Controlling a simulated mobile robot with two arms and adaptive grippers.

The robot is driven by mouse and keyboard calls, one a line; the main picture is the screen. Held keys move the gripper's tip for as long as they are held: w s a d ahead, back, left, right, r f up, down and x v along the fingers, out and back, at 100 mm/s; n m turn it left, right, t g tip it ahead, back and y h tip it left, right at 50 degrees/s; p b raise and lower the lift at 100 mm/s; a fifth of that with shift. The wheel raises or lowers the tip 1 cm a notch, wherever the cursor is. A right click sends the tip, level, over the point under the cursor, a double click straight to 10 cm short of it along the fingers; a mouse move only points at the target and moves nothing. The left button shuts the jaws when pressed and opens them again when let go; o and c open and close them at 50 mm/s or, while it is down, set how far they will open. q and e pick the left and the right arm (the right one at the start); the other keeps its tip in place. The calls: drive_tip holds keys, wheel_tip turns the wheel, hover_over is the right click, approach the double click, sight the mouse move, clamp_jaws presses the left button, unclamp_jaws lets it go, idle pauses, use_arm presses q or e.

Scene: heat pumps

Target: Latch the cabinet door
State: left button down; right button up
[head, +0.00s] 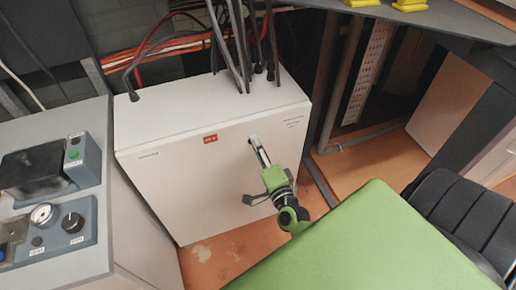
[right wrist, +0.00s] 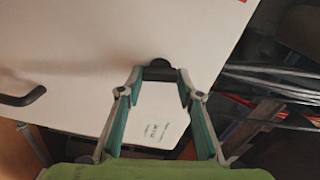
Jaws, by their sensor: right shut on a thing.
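The white cabinet door (head: 190,185) faces me, with a small red label high on its front. A thin line runs along its top edge; I cannot tell whether it is fully flush. My right gripper (head: 254,143) is at the upper right part of the door. In the right wrist view, its fingertips (right wrist: 162,75) are shut on a small black latch knob (right wrist: 159,64). The fingers hide much of the knob. A dark bar handle (right wrist: 25,97) is on the door, apart from the gripper; it also shows in the head view (head: 247,199). My left gripper is out of view.
Dark pipes (head: 230,45) rise from the cabinet top. A grey control panel (head: 62,225) with a gauge and knobs stands at the left. A green surface (head: 370,245) fills the lower right. Orange floor shows around the cabinet.

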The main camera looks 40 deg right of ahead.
drive_tip(key=shift+f+m, duration=0.1)
drive_tip(key=shift+m, duration=1)
drive_tip(key=o, duration=1.1)
drive_tip(key=shift+s, duration=0.1)
drive_tip(key=v, duration=1.2)
drive_tip(key=shift+d, duration=0.1)
